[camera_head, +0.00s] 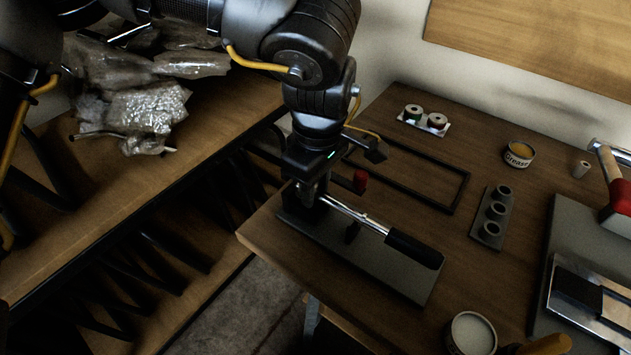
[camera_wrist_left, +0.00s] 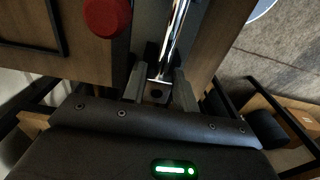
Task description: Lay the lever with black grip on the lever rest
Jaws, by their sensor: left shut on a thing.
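The lever has a chrome rod (camera_head: 350,210) and a black grip (camera_head: 413,249), which points to the lower right over a grey plate (camera_head: 385,276). A short black post (camera_head: 352,232), perhaps the lever rest, stands under the rod; I cannot tell whether they touch. My left gripper (camera_head: 312,192) comes down from above at the plate's far-left end and is shut on the lever's end away from the grip. In the left wrist view the rod (camera_wrist_left: 175,38) runs away from between the fingers (camera_wrist_left: 158,90). My right gripper is not in view.
A red knob (camera_head: 360,182) stands close to the left gripper, beside a black frame (camera_head: 452,208). Plastic-wrapped items (camera_head: 140,105) lie at left.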

